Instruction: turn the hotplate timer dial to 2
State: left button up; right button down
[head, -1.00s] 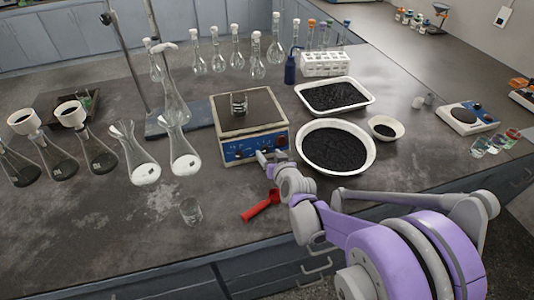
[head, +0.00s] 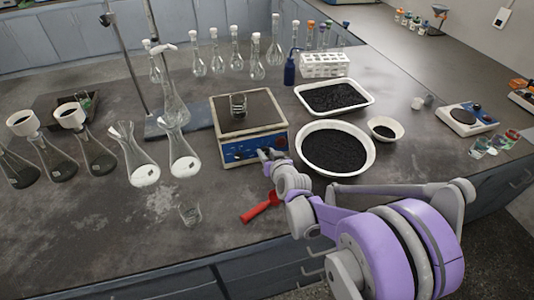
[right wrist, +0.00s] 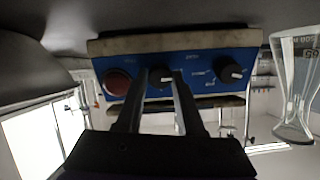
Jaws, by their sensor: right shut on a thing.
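The hotplate (head: 250,112) stands on the bench with a small glass beaker on its plate and a blue front panel (head: 242,150). In the right wrist view the blue panel (right wrist: 190,66) appears upside down. It carries a red round knob (right wrist: 117,82), a black middle dial (right wrist: 160,77) and another black dial (right wrist: 231,71) with markings too small to read. My right gripper (head: 267,155) is at the panel. Its fingers (right wrist: 160,82) are shut on the middle dial, one on each side, partly hiding it and its marks. My left gripper is out of view.
White trays of black granules (head: 368,160) stand right of the hotplate. Flasks (head: 184,160) stand on the left, by a stand (head: 160,126). Bare bench lies at front left.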

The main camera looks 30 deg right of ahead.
jog(key=shift+m, duration=0.3)
jog(key=m+b, duration=0.1)
jog(key=m, duration=0.3)
jog(key=shift+f+b, duration=0.1)
jog(key=shift+b, duration=0.25)
jog(key=m+b, duration=0.2)
jog(key=m, duration=0.3)
jog(key=m+b, duration=0.2)
jog(key=m, duration=0.2)
jog(key=shift+f+b, duration=0.15)
jog(key=shift+b, duration=0.25)
jog(key=shift+a+m+h+b, duration=0.1)
jog(key=shift+m+h+b, duration=0.2)
jog(key=shift+m+b, duration=1.6)
jog(key=shift+m+p, duration=0.35)
jog(key=shift+m, duration=0.05)
jog(key=shift+r, duration=0.2)
jog(key=c, duration=0.5)
grip_release()
